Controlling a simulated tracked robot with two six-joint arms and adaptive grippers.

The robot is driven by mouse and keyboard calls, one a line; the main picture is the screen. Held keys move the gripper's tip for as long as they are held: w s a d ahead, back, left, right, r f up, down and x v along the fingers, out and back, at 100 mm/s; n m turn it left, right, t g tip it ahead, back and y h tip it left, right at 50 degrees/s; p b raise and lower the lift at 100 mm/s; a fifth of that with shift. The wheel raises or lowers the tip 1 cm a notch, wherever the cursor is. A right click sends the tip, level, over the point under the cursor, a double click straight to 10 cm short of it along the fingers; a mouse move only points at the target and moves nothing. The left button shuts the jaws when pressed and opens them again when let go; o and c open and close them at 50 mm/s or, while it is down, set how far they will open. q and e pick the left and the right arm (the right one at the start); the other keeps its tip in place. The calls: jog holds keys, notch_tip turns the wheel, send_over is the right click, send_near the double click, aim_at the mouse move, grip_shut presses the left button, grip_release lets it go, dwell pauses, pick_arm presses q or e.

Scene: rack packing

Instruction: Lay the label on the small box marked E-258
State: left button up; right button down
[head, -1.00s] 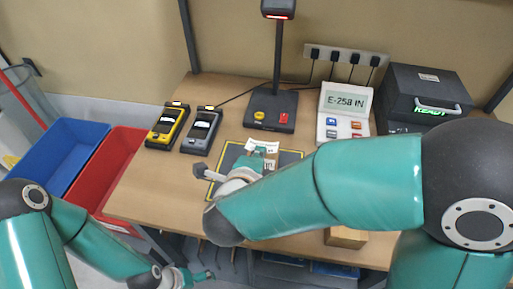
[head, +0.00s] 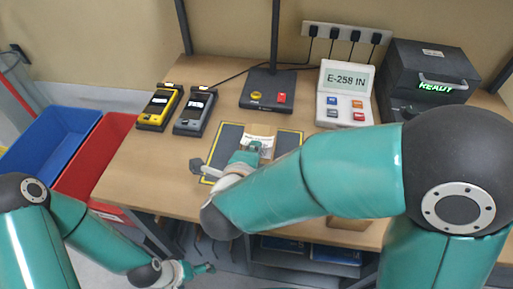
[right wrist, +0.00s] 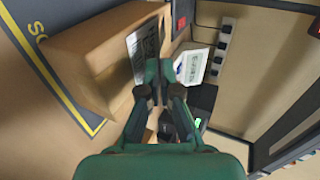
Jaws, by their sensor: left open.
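The white label (right wrist: 143,45), printed with black bars, lies along the face of a brown cardboard box (right wrist: 85,60) in the right wrist view. I cannot tell whether it lies flat on it. In the head view the label (head: 259,141) shows just beyond my right gripper (head: 252,150), above the dark mat with a yellow border (head: 226,137). My right gripper (right wrist: 160,72) has its fingers close together on the label's edge. The box is mostly hidden by my right arm in the head view, and its marking is not readable. My left gripper (head: 203,270) is open and empty, low before the table.
A display (head: 346,92) reads "E-258 IN". A dark machine (head: 430,75) reads "READY". Yellow (head: 158,108) and grey (head: 195,112) handhelds lie left of the scanner stand (head: 268,90). Another box (head: 350,224) sits by the front edge. Blue (head: 50,140) and red (head: 100,155) bins stand left.

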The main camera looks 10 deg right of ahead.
jog(key=c, duration=1.4)
grip_release()
jog(key=shift+o, duration=0.2)
jog(key=shift+s, duration=0.1)
jog(key=shift+s+a, duration=0.3)
jog(key=shift+s, duration=0.35)
jog(key=shift+s+a, duration=0.25)
jog(key=shift+s, duration=0.4)
jog(key=o, duration=0.6)
jog(key=shift+c, duration=0.2)
notch_tip(320, 180, up, 10)
